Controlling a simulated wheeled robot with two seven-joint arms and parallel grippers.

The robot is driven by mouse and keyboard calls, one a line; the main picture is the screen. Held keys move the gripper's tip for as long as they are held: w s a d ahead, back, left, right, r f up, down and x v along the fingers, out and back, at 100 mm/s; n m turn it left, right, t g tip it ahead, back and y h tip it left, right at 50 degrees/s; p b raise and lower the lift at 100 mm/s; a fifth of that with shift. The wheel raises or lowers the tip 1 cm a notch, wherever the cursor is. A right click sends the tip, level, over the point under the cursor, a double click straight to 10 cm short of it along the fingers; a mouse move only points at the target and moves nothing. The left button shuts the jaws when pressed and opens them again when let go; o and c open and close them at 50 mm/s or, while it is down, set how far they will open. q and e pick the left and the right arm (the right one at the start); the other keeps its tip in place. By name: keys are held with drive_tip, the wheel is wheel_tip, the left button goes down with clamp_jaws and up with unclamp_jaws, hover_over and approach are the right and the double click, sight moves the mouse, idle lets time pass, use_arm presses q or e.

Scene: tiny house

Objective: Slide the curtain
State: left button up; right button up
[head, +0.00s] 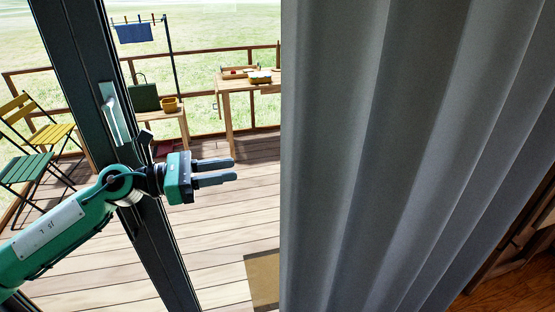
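The grey curtain (400,150) hangs in tall folds and fills the right half of the head view. Its left edge hangs straight down near the middle of the picture. My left gripper (233,171) is left of that edge, with its fingers pointing right toward it. A gap shows between the fingertips and the curtain. The two fingers are apart with nothing between them. My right gripper does not show. The top and bottom of the curtain are cut off.
A dark door frame (130,150) with a light handle (113,112) stands behind my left arm. Outside are a wooden deck (215,230), a table (240,84), a yellow chair (50,132) and a green chair (28,168).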

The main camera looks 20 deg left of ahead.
sight(282, 161)
use_arm(q)
drive_tip(key=p+x, duration=0.7)
drive_tip(key=x, duration=0.4)
drive_tip(key=shift+w+d+r, duration=0.15)
drive_tip(key=shift+w+r, duration=0.05)
drive_tip(key=shift+w+d+f+p, duration=0.15)
drive_tip(key=shift+w+d+p, duration=0.15)
drive_tip(key=shift+d+p, duration=0.2)
drive_tip(key=shift+c, duration=0.2)
clamp_jaws()
